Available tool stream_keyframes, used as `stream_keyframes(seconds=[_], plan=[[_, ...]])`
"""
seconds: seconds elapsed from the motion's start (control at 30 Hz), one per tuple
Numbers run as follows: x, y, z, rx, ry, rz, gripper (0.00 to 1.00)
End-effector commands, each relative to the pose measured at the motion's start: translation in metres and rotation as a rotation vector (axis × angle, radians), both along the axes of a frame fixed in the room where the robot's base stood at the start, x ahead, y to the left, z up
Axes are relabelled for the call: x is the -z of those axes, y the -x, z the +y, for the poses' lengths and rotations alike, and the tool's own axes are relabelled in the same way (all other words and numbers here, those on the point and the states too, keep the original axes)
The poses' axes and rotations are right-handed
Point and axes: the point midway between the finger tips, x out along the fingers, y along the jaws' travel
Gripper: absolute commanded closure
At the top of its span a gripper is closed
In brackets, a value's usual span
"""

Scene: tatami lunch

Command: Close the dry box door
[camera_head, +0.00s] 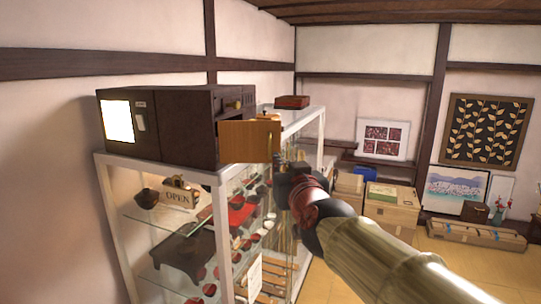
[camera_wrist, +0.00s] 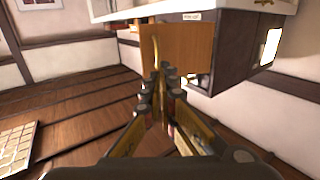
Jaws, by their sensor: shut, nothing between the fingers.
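The dry box (camera_head: 175,122) is a dark cabinet on top of a glass display case. Its wooden door (camera_head: 248,142) stands open, swung out from the front at the right of the box. In the wrist view, the door (camera_wrist: 188,44) appears as a brown panel just beyond my fingertips, beside the dark box body (camera_wrist: 235,50). My gripper (camera_head: 279,158) is shut and empty at the door's right edge. In the wrist view, my fingertips (camera_wrist: 166,72) overlap the door's lower edge; I cannot tell whether they touch it. The inside of the box is mostly hidden.
A small reddish-brown box (camera_head: 292,102) sits on top behind the door. Cardboard boxes (camera_head: 392,205) stand on the floor to the right. Floor space at lower right is clear.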

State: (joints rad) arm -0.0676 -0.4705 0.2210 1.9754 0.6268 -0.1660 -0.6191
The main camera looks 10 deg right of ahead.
Motion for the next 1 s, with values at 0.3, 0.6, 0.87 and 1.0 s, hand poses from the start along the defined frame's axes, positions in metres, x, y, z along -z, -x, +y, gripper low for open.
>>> stream_keyframes(seconds=[0.3, 0.6, 0.87, 1.0], plan=[[0.005, -0.065, -0.002, 0.000, 0.000, 0.004, 1.00], [0.004, -0.104, -0.002, -0.001, 0.000, 0.003, 1.00], [0.003, -0.111, -0.003, -0.001, -0.001, 0.003, 1.00], [0.003, -0.111, -0.003, -0.001, -0.001, 0.003, 1.00]])
